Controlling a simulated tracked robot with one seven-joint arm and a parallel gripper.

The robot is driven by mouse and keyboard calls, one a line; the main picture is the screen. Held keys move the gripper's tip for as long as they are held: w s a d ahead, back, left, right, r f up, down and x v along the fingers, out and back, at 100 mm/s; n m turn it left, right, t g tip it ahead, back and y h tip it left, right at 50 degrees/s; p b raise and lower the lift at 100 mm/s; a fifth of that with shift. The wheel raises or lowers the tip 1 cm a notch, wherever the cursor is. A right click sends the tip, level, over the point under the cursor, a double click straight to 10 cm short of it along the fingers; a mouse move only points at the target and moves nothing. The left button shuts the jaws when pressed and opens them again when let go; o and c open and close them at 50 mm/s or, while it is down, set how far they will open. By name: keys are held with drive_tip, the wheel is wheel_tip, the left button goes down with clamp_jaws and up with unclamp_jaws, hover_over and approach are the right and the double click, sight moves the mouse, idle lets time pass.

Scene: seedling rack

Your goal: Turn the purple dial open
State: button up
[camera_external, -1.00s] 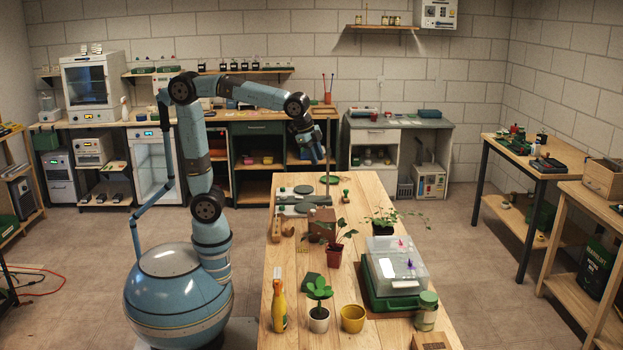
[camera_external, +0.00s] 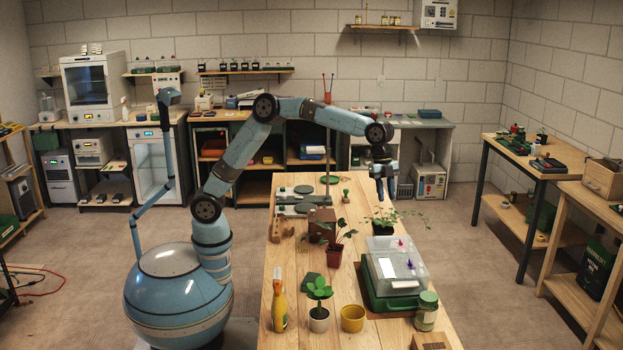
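The purple dial (camera_external: 402,242) is a small knob on top of a clear lidded box (camera_external: 412,262). The box has a green base (camera_external: 388,303) and stands at the right side of the wooden table. A second small knob, reddish-pink, sits to the left of the purple one on the same lid. My gripper (camera_external: 386,200) points down above the trailing potted plant, behind the box and higher than its lid. It touches nothing that I can see. Its fingers are too small to tell whether they are open or shut. The dial's turn position is too small to read.
The trailing plant (camera_external: 385,224) stands just behind the box. A red-potted plant (camera_external: 335,250) is to its left. A green-lidded jar (camera_external: 427,311), a yellow pot (camera_external: 352,318) and a yellow bottle (camera_external: 279,302) stand near the front. The air above the box is clear.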

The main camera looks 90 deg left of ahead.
drive_tip(key=m+g+h, duration=0.1)
drive_tip(key=m+h, duration=0.1)
approach(410, 263)
drive_tip(key=x, duration=0.7)
drive_tip(key=shift+w+a+f, duration=0.15)
drive_tip(key=shift+w+f, duration=0.05)
drive_tip(key=shift+w, duration=0.05)
drive_tip(key=shift+c, duration=0.2)
clamp_jaws()
